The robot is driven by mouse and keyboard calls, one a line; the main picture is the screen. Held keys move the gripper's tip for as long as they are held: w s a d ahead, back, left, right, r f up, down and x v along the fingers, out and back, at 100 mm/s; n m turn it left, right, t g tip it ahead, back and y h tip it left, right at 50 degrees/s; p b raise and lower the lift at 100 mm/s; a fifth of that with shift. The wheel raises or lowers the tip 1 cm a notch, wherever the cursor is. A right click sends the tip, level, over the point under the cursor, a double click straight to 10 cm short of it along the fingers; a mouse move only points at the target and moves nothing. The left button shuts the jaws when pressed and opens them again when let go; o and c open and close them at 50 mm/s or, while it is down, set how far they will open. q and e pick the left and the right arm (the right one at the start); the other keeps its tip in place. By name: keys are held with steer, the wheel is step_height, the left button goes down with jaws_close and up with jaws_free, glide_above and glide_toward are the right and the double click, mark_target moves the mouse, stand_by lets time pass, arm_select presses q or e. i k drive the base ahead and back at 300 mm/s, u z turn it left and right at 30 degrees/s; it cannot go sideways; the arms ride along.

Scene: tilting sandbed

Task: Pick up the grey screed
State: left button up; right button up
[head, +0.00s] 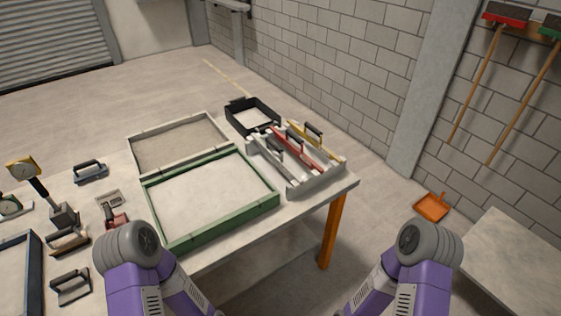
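A pale rack (318,181) stands at the right end of the table and holds several long screeds side by side. The grey screed (267,146) appears to be the pale one on the rack's left side, with a dark handle. A red screed (295,152) lies in the middle, and a yellow screed (325,150) lies on the right side. Both of my purple arms come in at the bottom edge, well short of the rack. Neither gripper shows in the picture, so what they hold cannot be seen.
A green-framed sandbed (212,231) lies left of the rack, with a grey-framed bed (150,132) behind it. A black tray (232,121) stands behind the rack. Hand tools and a gauge (22,168) crowd the table's left. An orange dustpan (432,207) lies right of the table.

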mark_target(296, 181)
steer(key=k, duration=0.35)
steer(key=z, duration=1.3)
steer(key=i, duration=1.15)
steer(key=u, duration=0.15)
